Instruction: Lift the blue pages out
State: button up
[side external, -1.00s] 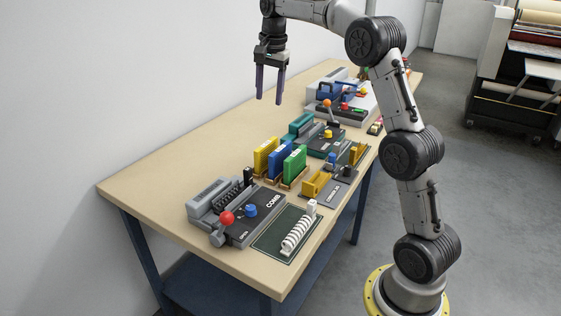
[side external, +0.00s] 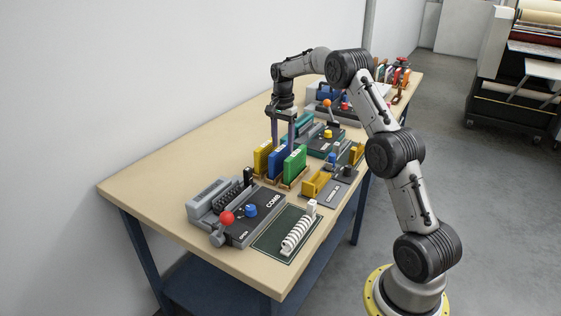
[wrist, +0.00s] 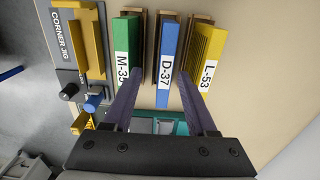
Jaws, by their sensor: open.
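The blue pages (side external: 279,164) stand upright in a wooden holder between the yellow pages (side external: 262,158) and the green pages (side external: 295,164). In the wrist view the blue pages (wrist: 168,58) carry the label D-37, with green M-35 (wrist: 125,50) to the left and yellow L-53 (wrist: 206,60) to the right. My gripper (side external: 283,148) is open and points down at the blue pages. In the wrist view its two fingers (wrist: 166,90) lie to either side of the blue pages' near end. I cannot tell how deep the fingertips are.
The grey comb machine (side external: 245,215) with red and blue knobs stands in front. A dark mat (side external: 268,238) with a white comb lies beside it. The corner jig (side external: 335,190) is to the right, and a teal machine (side external: 300,125) is behind. The table's left side is clear.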

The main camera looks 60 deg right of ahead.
aim_at(281, 148)
jog(key=shift+w+f, duration=0.2)
jog(key=shift+f, duration=1.15)
jog(key=shift+w+f, duration=0.15)
jog(key=shift+f, duration=1.15)
grip_shut()
jog(key=shift+r, duration=0.1)
